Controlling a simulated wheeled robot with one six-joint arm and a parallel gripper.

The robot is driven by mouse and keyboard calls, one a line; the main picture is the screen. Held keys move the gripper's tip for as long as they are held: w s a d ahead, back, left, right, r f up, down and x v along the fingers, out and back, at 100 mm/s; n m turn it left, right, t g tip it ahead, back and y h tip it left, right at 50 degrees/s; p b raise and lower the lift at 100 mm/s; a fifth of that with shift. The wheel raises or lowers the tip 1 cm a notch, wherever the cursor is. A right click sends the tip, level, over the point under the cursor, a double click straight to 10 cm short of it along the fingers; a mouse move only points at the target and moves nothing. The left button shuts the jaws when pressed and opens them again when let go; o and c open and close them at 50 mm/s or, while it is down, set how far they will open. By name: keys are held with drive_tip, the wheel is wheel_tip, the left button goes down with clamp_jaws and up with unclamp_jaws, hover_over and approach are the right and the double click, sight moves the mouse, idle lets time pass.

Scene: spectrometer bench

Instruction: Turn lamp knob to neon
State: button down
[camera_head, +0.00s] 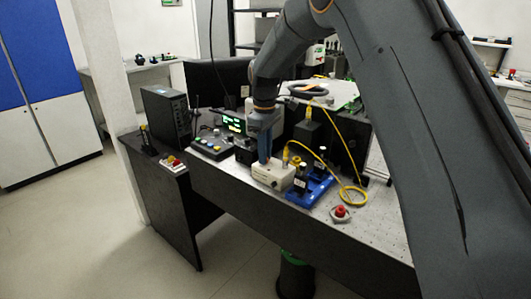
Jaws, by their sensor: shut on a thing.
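A small cream-white box (273,174) stands on the bench near its front edge. My gripper (265,158) points straight down at the top of this box, at its left part. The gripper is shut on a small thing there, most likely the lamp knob. The knob is hidden by the fingers, and I cannot read its setting or any label from this distance.
A blue holder (311,191) with dark cylinders stands right of the box, with a yellow cable (351,190) looping beside it. A red button (340,211) sits farther right. Left are a button panel (212,147), a green-lit display (233,122) and a computer tower (167,117).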

drive_tip(key=shift+r+m, duration=0.1)
drive_tip(key=shift+m, duration=1.4)
drive_tip(key=c, duration=1.7)
unclamp_jaws()
drive_tip(key=shift+o, duration=0.2)
drive_tip(key=shift+r+b, duration=0.9)
drive_tip(key=shift+r, duration=3)
